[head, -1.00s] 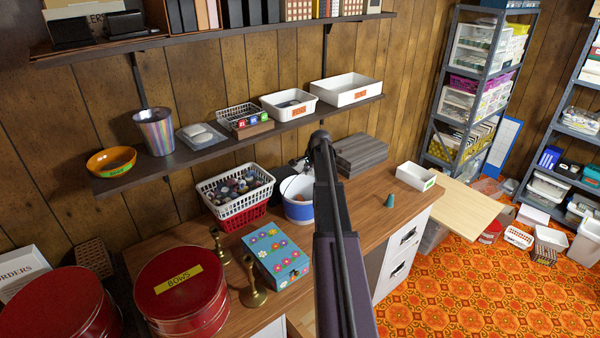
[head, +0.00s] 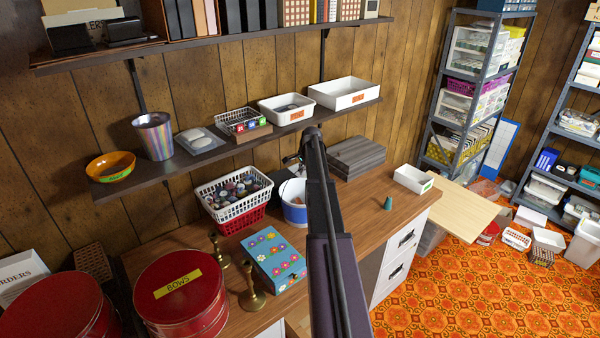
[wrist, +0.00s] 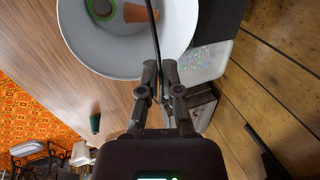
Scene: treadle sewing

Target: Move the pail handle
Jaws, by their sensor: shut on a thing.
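The pail (head: 295,212), blue and white outside, stands on the wooden bench behind my arm, which hides its right part. In the wrist view its pale inside (wrist: 85,50) fills the top, with a green ring-shaped item and an orange-brown item in it. The pail's thin dark handle (wrist: 153,30) runs across the pail opening and down between my fingers. My gripper (wrist: 160,75) is shut on the handle at the pail's rim. In the head view, the fingertips are hard to make out.
A white-and-red basket (head: 235,205) stands left of the pail. A flowered blue box (head: 274,258) lies in front, with brass candlesticks (head: 250,290) beside it. A grey stack (head: 358,157) and a small teal cone (head: 388,203) are to the right. A shelf (head: 215,150) hangs above.

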